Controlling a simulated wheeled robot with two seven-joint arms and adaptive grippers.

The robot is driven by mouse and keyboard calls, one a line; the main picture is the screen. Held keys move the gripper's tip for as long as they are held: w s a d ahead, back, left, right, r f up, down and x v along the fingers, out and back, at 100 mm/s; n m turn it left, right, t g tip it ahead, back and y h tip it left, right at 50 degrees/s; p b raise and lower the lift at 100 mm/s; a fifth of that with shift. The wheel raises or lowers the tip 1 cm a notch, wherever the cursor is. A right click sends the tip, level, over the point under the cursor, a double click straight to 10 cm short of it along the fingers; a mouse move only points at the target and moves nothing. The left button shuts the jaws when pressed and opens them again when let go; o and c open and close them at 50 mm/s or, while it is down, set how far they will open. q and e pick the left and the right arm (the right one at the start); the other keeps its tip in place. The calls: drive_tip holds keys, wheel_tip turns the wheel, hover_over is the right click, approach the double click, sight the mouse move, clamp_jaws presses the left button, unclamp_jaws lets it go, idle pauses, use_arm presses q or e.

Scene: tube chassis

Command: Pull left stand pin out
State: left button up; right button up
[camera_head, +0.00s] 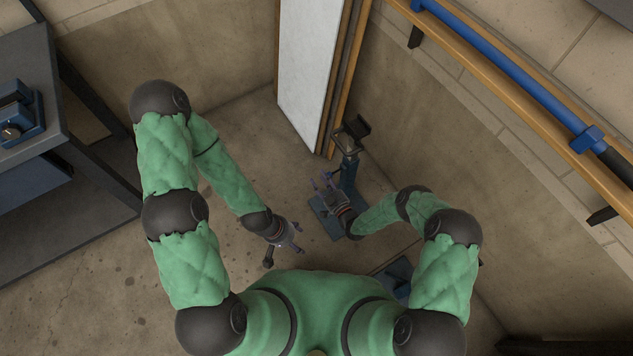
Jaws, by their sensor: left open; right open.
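A blue stand (348,178) with a dark cradle on top stands upright on a flat blue base plate (321,219), right of the picture's middle. I cannot make out a pin on it; my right gripper and wrist cover part of the post and base. My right gripper (322,180) is open, close beside the left side of the post; I cannot tell whether it touches. My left gripper (283,257) is open and empty, low and left of the base plate. A second blue base (397,274) shows partly beside my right arm; the rest is hidden.
A white panel (311,70) with a wooden frame stands behind the stand. A wooden rail with a blue tube (500,67) runs along the right wall. A dark workbench (30,85) with a blue vise is at left.

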drive_tip(key=s+a+v, duration=0.1)
drive_tip(key=v, duration=1.1)
drive_tip(key=shift+a, duration=0.45)
drive_tip(key=shift+s, duration=0.15)
drive_tip(key=d+r+m+g+h+p, duration=0.3)
drive_tip(key=d+m+g+h, duration=0.25)
drive_tip(key=g, duration=0.25)
drive_tip(key=s+d+r+m+g+p, duration=0.1)
drive_tip(key=s+r+m+g, duration=0.1)
drive_tip(key=s+r, duration=0.3)
drive_tip(key=s+d+r+m+g+h+p, duration=0.1)
drive_tip(key=s+r+g, duration=0.3)
drive_tip(key=s, duration=0.6)
drive_tip(key=shift+s+r+m, duration=0.2)
drive_tip(key=shift+r+m, duration=0.35)
drive_tip(key=shift+r, duration=0.35)
